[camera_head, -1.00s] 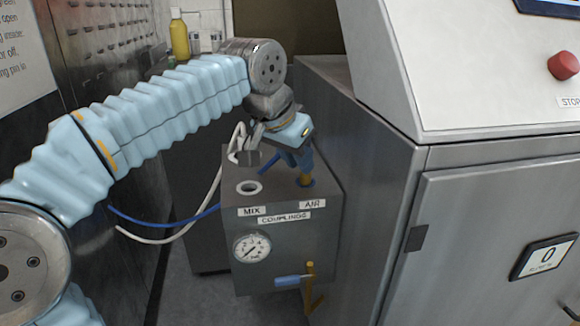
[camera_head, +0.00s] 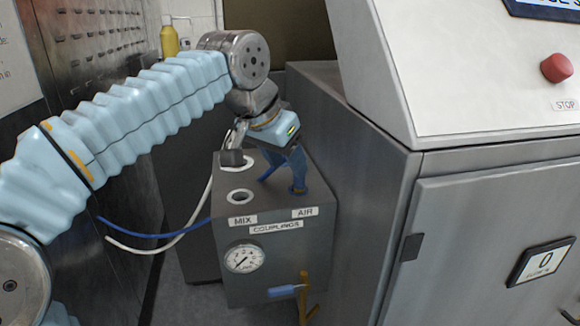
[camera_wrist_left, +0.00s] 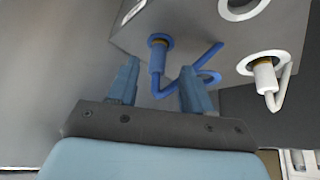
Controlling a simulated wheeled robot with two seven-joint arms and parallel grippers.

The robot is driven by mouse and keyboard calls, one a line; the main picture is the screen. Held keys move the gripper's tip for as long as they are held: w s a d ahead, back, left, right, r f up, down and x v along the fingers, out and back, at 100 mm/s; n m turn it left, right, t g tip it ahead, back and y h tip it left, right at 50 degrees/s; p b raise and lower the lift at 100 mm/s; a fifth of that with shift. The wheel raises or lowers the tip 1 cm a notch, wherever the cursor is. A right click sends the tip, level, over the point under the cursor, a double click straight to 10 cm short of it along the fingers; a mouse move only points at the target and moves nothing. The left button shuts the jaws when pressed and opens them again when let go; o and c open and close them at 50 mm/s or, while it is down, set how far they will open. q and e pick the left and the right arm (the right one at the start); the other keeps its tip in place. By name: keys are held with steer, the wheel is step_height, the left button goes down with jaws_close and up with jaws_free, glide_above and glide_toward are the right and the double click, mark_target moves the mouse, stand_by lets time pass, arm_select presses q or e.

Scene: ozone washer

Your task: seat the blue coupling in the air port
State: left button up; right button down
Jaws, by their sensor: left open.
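The blue coupling (camera_wrist_left: 157,60) stands upright in the blue-ringed air port (camera_wrist_left: 168,40), with a narrow brass band showing at the ring. Its blue hose (camera_wrist_left: 200,64) bends away from the lower end. My left gripper (camera_wrist_left: 160,68) is open, with one finger on each side of the coupling and no clear contact. In the head view the left gripper (camera_head: 283,160) is above the coupling box (camera_head: 225,222), and its fingers hide most of the coupling. My right gripper is out of view.
The empty white-ringed MIX port (camera_head: 240,196) is left of the air port. The large grey washer cabinet (camera_head: 480,230) stands close on the right.

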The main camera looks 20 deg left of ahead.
arm_select(q)
steer(key=p+v, duration=0.1)
steer(key=v, duration=0.8)
